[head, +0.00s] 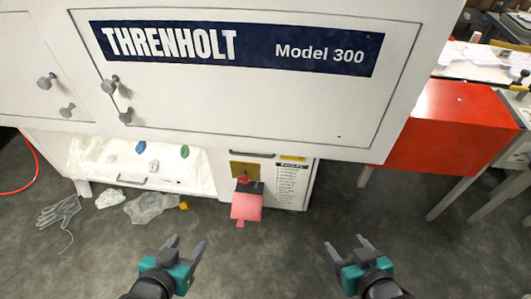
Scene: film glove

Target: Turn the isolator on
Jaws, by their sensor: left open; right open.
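The isolator (243,181) looks like a red knob on a yellow plate, low on the front of the white machine. A pink-red tag or flap (246,206) hangs just below it and hides part of that area. The knob's exact setting is too small to tell. My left gripper (184,246) is open and empty, below and to the left of the isolator in the head view. My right gripper (346,246) is open and empty, below and to the right of it. Both are apart from the machine.
The white machine (240,95) has a white tray (85,160) with small scraps on its lower left. A grey glove (60,212) and clear film (150,207) lie on the floor. A red-sided table (445,135) stands at right. The floor before the isolator looks clear.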

